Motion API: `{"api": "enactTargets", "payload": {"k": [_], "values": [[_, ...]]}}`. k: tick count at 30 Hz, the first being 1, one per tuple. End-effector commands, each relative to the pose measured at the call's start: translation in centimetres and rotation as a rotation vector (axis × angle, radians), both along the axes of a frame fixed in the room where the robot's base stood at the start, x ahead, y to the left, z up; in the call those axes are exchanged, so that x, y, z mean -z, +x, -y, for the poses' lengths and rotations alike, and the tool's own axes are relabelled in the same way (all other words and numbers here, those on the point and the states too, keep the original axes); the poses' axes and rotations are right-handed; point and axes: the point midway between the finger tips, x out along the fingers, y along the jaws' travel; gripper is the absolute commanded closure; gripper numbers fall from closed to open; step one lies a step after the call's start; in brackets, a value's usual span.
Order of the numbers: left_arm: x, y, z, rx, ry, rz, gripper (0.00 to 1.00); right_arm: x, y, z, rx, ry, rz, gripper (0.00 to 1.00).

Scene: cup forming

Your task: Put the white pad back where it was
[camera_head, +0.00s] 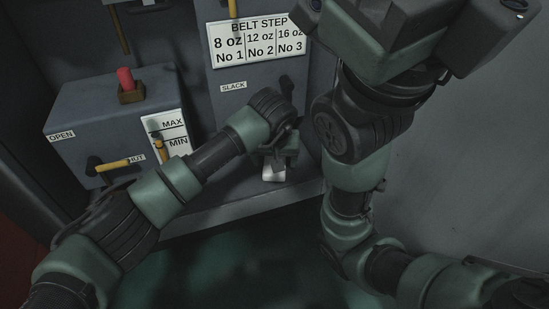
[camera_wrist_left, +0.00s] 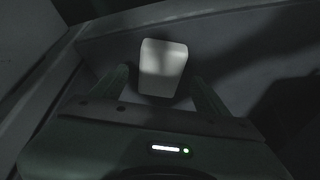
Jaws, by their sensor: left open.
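The white pad (camera_head: 273,174) lies on the grey ledge at the foot of the cabinet in the head view. In the left wrist view the white pad (camera_wrist_left: 163,66) is a pale, rounded block ahead of my gripper. My left gripper (camera_head: 277,160) is over the pad and points down at it. In the left wrist view its two fingers (camera_wrist_left: 162,88) are apart, one on each side of the pad's near end. Whether either finger touches the pad cannot be told. My right arm rises at the right, and its fingers are not visible.
A grey box (camera_head: 85,118) with a red knob (camera_head: 125,78), yellow-handled levers and a MAX/MIN plate (camera_head: 171,130) stands at the left. The BELT STEP sign (camera_head: 259,42) and SLACK label (camera_head: 233,87) are on the cabinet behind. The ledge (camera_head: 225,208) runs along its foot.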

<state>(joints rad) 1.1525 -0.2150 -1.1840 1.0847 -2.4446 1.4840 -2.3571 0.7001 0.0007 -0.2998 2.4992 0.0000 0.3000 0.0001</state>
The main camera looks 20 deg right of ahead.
Motion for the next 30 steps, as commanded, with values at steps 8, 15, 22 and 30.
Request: {"api": "enactTargets", "payload": {"k": [8, 15, 22, 30], "values": [[-6.4, -2.1, -0.9, 0.001, 0.002, 0.003, 0.25, -4.7, -0.1, 0.0, 0.000, 0.000, 0.002, 1.00], [-8.5, -3.1, -1.3, -0.001, 0.002, 0.001, 0.25, -5.9, -0.1, 0.0, -0.001, 0.001, 0.003, 1.00], [-8.7, -3.3, -1.3, -0.001, 0.001, -0.001, 0.25, -5.9, -0.1, 0.0, -0.001, 0.001, 0.003, 1.00], [-8.6, -3.3, -1.3, -0.001, 0.001, -0.001, 0.25, -5.9, -0.1, 0.0, -0.001, 0.001, 0.003, 1.00]]}}
